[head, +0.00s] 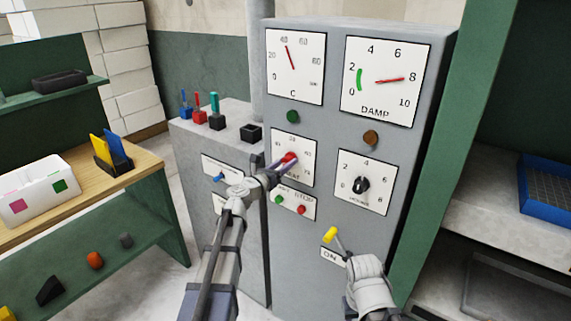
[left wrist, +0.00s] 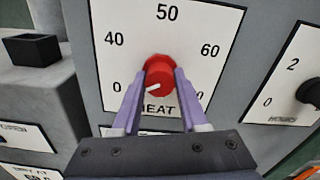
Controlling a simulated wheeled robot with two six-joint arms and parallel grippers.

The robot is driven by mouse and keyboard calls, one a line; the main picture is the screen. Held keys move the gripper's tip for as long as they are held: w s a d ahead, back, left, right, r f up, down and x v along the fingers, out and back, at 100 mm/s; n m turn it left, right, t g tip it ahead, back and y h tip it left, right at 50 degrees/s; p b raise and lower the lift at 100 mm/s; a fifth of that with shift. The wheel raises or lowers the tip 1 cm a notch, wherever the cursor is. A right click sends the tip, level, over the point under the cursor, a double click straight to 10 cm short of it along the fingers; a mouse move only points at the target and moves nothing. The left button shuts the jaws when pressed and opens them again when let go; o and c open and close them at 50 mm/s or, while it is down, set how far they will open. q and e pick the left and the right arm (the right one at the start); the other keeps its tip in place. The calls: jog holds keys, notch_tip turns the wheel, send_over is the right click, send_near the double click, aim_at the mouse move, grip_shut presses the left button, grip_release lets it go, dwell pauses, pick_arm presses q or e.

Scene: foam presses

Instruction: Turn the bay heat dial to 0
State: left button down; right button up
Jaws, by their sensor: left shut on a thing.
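The heat dial is a red knob (head: 289,158) on a white scale plate on the front of the grey cabinet. My left gripper (head: 280,167) is on it, and its arm hides part of the plate. In the left wrist view the two purple fingers (left wrist: 160,88) are closed on both sides of the red knob (left wrist: 159,72). The knob's white mark points down and to the left, towards the 0 at the lower left of the scale. My right gripper (head: 362,268) is low, in front of the cabinet; its fingers cannot be made out.
A yellow-tipped lever (head: 331,235) stands out close to my right gripper. The black hours knob (head: 361,185) is right of the heat dial. Green (head: 278,199) and red (head: 302,210) buttons sit below it. A damp gauge (head: 386,82) is above.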

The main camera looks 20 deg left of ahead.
pick_arm(q)
jog(key=shift+c, duration=2.2)
grip_release()
jog(key=shift+s, duration=0.15)
jog(key=v, duration=0.7)
jog(key=shift+s, duration=0.25)
jog(key=shift+a, duration=0.1)
